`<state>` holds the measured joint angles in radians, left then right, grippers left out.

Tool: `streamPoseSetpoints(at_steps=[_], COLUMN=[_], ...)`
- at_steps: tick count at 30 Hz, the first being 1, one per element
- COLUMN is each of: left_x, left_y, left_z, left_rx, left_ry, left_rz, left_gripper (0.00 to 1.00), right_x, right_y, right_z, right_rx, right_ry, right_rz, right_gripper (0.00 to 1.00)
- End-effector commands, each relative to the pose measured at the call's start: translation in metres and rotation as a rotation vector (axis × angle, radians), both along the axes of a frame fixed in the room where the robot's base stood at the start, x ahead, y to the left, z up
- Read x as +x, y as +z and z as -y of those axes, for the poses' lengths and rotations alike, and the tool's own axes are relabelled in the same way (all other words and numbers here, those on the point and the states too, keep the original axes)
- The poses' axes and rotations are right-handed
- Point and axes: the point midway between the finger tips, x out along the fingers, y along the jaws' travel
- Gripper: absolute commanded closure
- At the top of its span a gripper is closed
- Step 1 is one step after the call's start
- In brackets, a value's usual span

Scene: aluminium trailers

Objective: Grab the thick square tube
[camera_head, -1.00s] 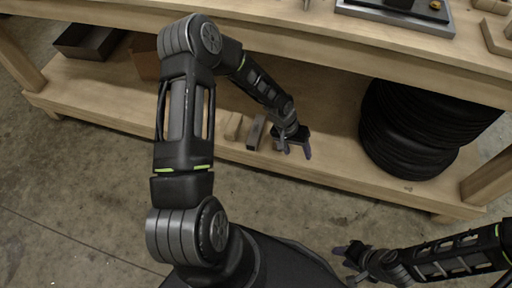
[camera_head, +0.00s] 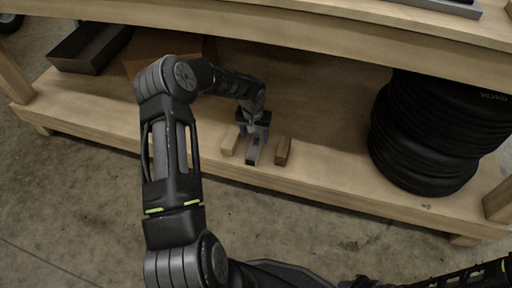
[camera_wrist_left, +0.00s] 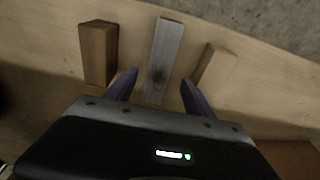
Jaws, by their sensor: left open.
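The thick square tube (camera_head: 253,154) is a grey metal bar lying on the wooden lower shelf, between two wooden blocks. In the left wrist view the tube (camera_wrist_left: 166,50) lies between the two fingers, pointing away from the palm, with bare gaps on both sides. My left gripper (camera_head: 254,134) is open over the tube's rear end; its fingers also show in the left wrist view (camera_wrist_left: 159,92).
A pale wooden block (camera_head: 230,143) and a browner block (camera_head: 283,150) flank the tube closely. Stacked black tyres (camera_head: 425,135) stand to the right. A dark metal tray (camera_head: 92,46) and a cardboard box (camera_head: 160,48) are at the left. The bench top overhangs the shelf.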

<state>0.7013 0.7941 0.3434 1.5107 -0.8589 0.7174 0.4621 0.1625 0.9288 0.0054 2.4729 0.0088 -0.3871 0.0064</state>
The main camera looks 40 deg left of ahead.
Motion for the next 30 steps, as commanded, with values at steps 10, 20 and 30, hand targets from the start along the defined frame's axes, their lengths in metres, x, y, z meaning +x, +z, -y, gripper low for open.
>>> streamPoseSetpoints(at_steps=[10, 20, 30], left_x=[0.001, 0.005, 0.008], left_y=[-0.009, -0.048, -0.061], left_z=[0.000, 0.000, -0.001], left_rx=[0.000, -0.003, 0.000], left_ry=[0.000, 0.001, 0.001], left_rz=[0.000, -0.001, 0.000], left_gripper=[0.38, 0.38, 0.38], right_x=[0.001, 0.004, 0.006], right_y=[-0.004, -0.030, -0.034], right_z=[0.000, -0.001, -0.001], right_rx=[0.000, -0.002, -0.003], right_ry=[-0.001, -0.005, -0.008], right_rz=[0.002, 0.010, 0.016], right_gripper=[0.64, 0.64, 0.64])
